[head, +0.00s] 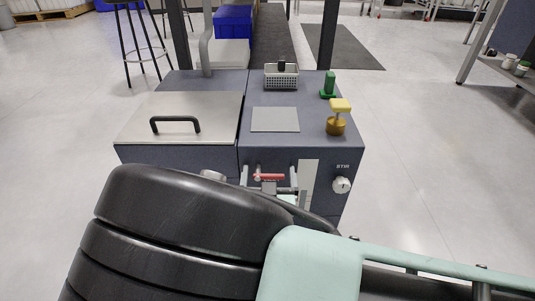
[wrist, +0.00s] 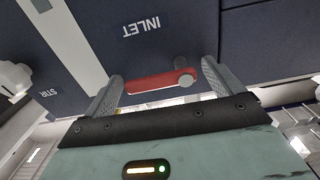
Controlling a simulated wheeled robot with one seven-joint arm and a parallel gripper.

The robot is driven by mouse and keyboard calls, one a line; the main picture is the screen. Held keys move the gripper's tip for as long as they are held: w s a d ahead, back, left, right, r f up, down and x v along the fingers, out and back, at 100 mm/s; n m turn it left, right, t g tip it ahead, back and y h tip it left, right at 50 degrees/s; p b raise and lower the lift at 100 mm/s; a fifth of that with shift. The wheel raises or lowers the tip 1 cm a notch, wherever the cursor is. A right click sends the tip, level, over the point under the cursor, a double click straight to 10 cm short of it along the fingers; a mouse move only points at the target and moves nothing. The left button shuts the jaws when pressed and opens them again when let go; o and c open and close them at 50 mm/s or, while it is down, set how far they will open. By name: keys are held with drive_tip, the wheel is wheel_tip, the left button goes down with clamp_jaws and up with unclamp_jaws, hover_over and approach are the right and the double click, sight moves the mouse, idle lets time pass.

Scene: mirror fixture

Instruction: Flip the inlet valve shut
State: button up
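The inlet valve has a red lever (wrist: 155,83) below the "INLET" lettering, which reads upside down in the wrist view. The lever lies roughly level, with its round grey pivot end at the right in that view. In the head view the red lever (head: 268,177) shows small on the front panel, partly hidden by my arm. My gripper (wrist: 163,72) is open, with one grey finger at each end of the lever. Whether either finger touches it I cannot tell. Nothing is held.
A white "STIR" knob (head: 341,185) sits on the front panel to the right. Open floor lies on both sides.

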drive_tip(key=s+p, duration=0.7)
drive_tip(key=s, duration=1)
drive_tip(key=shift+s+a, duration=0.2)
drive_tip(key=shift+a, duration=0.1)
